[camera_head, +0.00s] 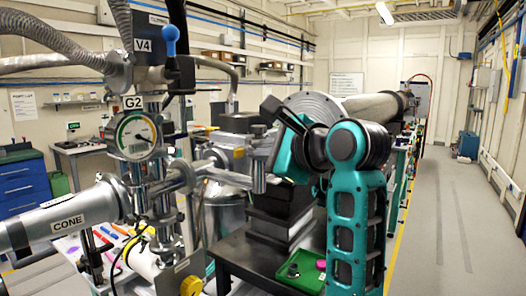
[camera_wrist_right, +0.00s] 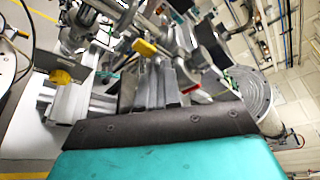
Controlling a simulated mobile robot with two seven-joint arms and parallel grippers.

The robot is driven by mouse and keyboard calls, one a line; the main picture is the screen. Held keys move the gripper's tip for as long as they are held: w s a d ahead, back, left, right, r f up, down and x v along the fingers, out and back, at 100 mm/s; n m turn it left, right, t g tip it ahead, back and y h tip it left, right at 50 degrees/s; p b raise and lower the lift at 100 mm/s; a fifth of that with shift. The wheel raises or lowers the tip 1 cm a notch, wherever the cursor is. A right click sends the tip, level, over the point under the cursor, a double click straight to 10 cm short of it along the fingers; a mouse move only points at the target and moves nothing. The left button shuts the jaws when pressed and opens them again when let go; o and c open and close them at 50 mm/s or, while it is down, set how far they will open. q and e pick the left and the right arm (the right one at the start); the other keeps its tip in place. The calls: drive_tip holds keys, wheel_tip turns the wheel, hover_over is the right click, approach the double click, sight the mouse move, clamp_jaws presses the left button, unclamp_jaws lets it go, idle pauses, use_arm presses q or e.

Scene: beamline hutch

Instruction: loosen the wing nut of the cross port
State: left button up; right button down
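The steel cross port (camera_head: 160,185) stands left of centre in the head view, below the round gauge marked G2 (camera_head: 135,135) and right of the cone (camera_head: 75,218). A small yellow piece (camera_head: 238,152) on its right-hand branch looks like a wing nut; a yellow piece also shows in the right wrist view (camera_wrist_right: 145,47), though I cannot tell if it is the same one. My right gripper (camera_head: 262,150) is close to the right end of that branch, partly hidden by its own wrist. In the wrist view grey finger-like bars (camera_wrist_right: 160,82) stand close together; their gap is unclear. My left gripper is not visible.
A green tray (camera_head: 300,283) with small items lies on the dark bench below my right arm. A large steel flange and tube (camera_head: 315,105) lie behind the arm. Hoses (camera_head: 50,38) and the blue-handled valve V4 (camera_head: 170,42) stand above the port. The aisle floor (camera_head: 450,220) at right is clear.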

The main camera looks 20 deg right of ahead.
use_arm(q)
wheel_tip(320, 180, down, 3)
drive_tip(key=b, duration=0.3)
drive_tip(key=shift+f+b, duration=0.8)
use_arm(e)
drive_tip(key=shift+w+d+f+n+t+y, duration=0.15)
drive_tip(key=shift+n+t+y, duration=0.85)
drive_tip(key=shift+n, duration=3.45)
drive_tip(key=shift+d+f+n+t+y, duration=0.25)
drive_tip(key=shift+n+y, duration=1.4)
drive_tip(key=shift+n, duration=2.75)
drive_tip(key=shift+w+d+f+n+t+y, duration=0.2)
drive_tip(key=shift+n+t+y, duration=0.8)
drive_tip(key=shift+n, duration=3.45)
drive_tip(key=shift+s+a+g+y, duration=0.15)
drive_tip(key=shift+g+y, duration=0.2)
